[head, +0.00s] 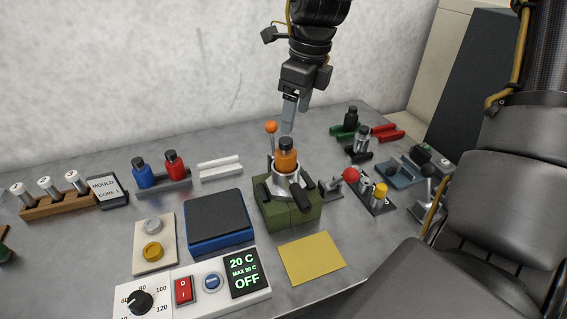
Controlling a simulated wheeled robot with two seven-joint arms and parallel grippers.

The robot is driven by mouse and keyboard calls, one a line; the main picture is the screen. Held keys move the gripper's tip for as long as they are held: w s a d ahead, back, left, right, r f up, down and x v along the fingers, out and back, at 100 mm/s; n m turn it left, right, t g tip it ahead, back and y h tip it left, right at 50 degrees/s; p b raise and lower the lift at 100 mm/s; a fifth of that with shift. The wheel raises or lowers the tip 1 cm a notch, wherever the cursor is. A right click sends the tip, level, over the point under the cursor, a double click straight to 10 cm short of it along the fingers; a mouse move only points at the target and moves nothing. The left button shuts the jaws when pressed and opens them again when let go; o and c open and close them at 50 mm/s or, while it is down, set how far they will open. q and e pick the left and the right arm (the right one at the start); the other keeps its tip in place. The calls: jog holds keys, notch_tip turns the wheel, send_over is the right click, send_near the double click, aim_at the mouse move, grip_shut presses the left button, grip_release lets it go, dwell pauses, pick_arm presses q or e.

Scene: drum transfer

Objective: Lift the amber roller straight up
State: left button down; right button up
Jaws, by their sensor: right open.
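The amber roller (287,161), with a dark knob on top, stands upright in a metal seat of the green fixture (291,213) in the middle of the table. My right gripper (288,115) hangs from the top of the head view, fingers down, above the roller in the picture. It is open and empty, and its fingers appear apart from the roller. The roller's lower part is hidden in the seat. My left gripper is not in view.
An orange-knobbed lever (271,128) rises close behind the roller. A blue roller (143,173) and a red roller (174,166) stand in a rack at left. A dark-topped blue pad (219,219) and a yellow sheet (312,258) lie near the fixture. Clamps and levers crowd the right.

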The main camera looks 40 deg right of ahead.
aim_at(287, 140)
jog(key=f, duration=0.1)
jog(key=w+f, duration=0.1)
jog(key=f, duration=0.3)
jog(key=shift+w+a, duration=0.15)
jog(key=shift+a, duration=0.15)
jog(key=shift+f, duration=0.25)
jog(key=shift+a+f+p, duration=0.1)
jog(key=shift+f+p, duration=0.2)
jog(key=shift+p, duration=0.05)
jog(key=f, duration=0.1)
jog(key=f+p, duration=0.1)
jog(key=f, duration=0.1)
jog(key=shift+w+a+f, duration=0.1)
jog(key=shift+w+f, duration=0.15)
jog(key=shift+w, duration=0.15)
jog(key=shift+f, duration=0.45)
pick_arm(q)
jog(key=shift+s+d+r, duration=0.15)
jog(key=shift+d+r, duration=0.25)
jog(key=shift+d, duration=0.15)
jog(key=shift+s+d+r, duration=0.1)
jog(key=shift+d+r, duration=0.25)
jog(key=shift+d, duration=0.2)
pick_arm(e)
jog(key=c, duration=0.4)
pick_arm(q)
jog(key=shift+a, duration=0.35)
pick_arm(e)
jog(key=c, duration=0.9)
